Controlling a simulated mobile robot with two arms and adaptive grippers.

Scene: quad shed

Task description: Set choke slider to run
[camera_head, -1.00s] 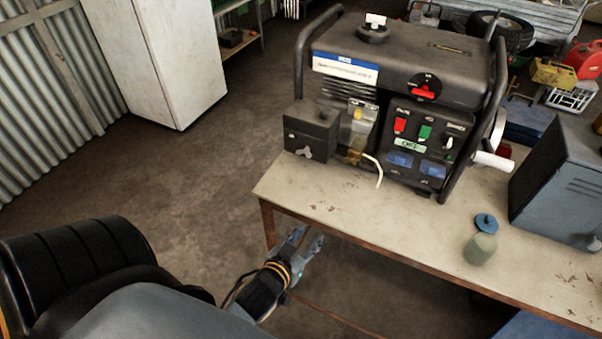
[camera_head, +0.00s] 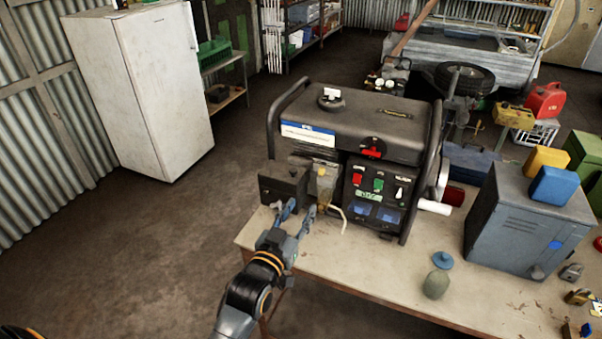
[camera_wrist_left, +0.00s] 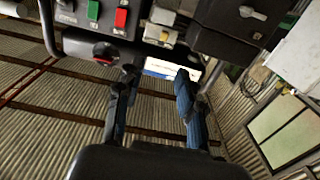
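A black generator (camera_head: 360,118) stands on the table, with a panel of red, green and white switches (camera_head: 378,185) at its front. Left of the panel is a pale carburetor part with a yellow knob (camera_head: 322,172); the knob also shows in the left wrist view (camera_wrist_left: 163,36). No choke label is readable, so I cannot tell for certain which part is the choke slider. My left gripper (camera_head: 299,208) is open and empty, in front of the black box (camera_head: 283,185) and below the knob, apparently apart from both. Its spread fingers show in the left wrist view (camera_wrist_left: 157,76). My right gripper is not in view.
The table (camera_head: 330,262) carries a grey-blue metal box (camera_head: 515,222) at right and a round greenish jar (camera_head: 436,284) near the front. A pale hose (camera_head: 338,217) hangs by the carburetor. A white fridge (camera_head: 145,90) stands at left; the floor between is clear.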

